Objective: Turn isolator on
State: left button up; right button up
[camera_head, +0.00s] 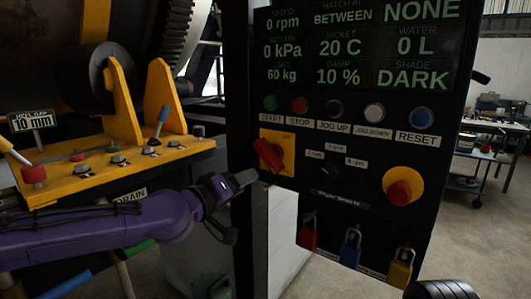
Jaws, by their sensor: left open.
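The isolator is a red rotary handle (268,154) on a yellow plate (284,141), at the left of the black control panel (345,180). The handle is tilted, running from upper left to lower right. A label at the plate's upper right is too small to read surely. My left gripper (242,207) is open and empty, below and left of the handle. Its upper finger points toward the handle's lower end, and I see a small gap between them.
Green, red, black, white and blue buttons (421,118) line the panel under the display (360,45). A red mushroom button (399,192) is at right. Red, blue and yellow padlocks (400,272) hang below. A yellow bracket (120,165) with valves stands left, near my left arm.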

pick_arm(q)
send_near(263, 156)
jog(key=shift+t+h, duration=0.3)
jog(key=shift+h, duration=0.1)
jog(key=p+x, duration=0.1)
jog(key=x, duration=0.2)
jog(key=p+x, duration=0.1)
jog(key=x, duration=0.3)
jog(key=p+x, duration=0.1)
jog(key=x, duration=0.3)
jog(key=shift+w+f+p, duration=0.2)
jog(key=shift+f+p, duration=0.1)
jog(key=shift+f, duration=0.05)
jog(key=shift+c, duration=0.3)
grip_shut()
